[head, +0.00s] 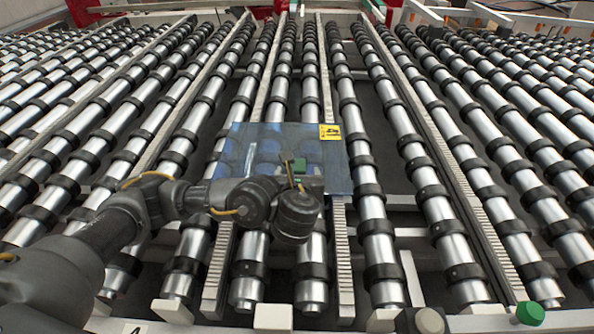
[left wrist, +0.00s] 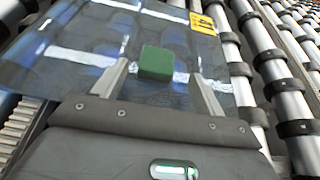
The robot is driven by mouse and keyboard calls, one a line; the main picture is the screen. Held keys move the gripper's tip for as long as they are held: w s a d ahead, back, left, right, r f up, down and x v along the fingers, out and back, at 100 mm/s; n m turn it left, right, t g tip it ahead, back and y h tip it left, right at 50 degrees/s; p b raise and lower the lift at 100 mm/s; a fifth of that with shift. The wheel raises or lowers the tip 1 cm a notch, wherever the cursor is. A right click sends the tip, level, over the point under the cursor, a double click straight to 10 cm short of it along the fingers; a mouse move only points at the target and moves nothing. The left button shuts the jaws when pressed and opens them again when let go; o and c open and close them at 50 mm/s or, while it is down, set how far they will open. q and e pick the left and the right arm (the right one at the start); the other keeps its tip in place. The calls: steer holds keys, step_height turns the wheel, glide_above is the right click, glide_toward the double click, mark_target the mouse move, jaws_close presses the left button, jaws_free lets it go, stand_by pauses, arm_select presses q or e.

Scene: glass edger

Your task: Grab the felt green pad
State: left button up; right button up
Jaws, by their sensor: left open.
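The felt green pad (left wrist: 157,62) is a small dark green block on the glass sheet (left wrist: 60,62). In the head view the pad (head: 300,166) is partly hidden by my left gripper (head: 294,170), which reaches over the glass from the near side. In the left wrist view my left gripper (left wrist: 162,72) is open, with one finger on either side of the pad. My right gripper is not in view.
The glass carries a yellow label (head: 330,132) and lies on a bed of metal rollers (head: 310,258) with black rings. A green knob (head: 530,313) and a white block (head: 273,317) are at the near edge. Pale slatted rails run between rollers.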

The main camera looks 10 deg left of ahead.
mark_target(297, 165)
arm_select(q)
steer(key=shift+a, duration=0.1)
steer(key=shift+w, duration=0.1)
steer(key=x, duration=0.3)
steer(key=shift+w+a, duration=0.2)
steer(key=shift+w, duration=0.15)
steer(key=shift+w+a+f, duration=0.1)
steer(key=shift+w+f, duration=0.2)
steer(key=shift+w, duration=0.25)
steer(key=shift+f, duration=0.1)
steer(key=c, duration=1)
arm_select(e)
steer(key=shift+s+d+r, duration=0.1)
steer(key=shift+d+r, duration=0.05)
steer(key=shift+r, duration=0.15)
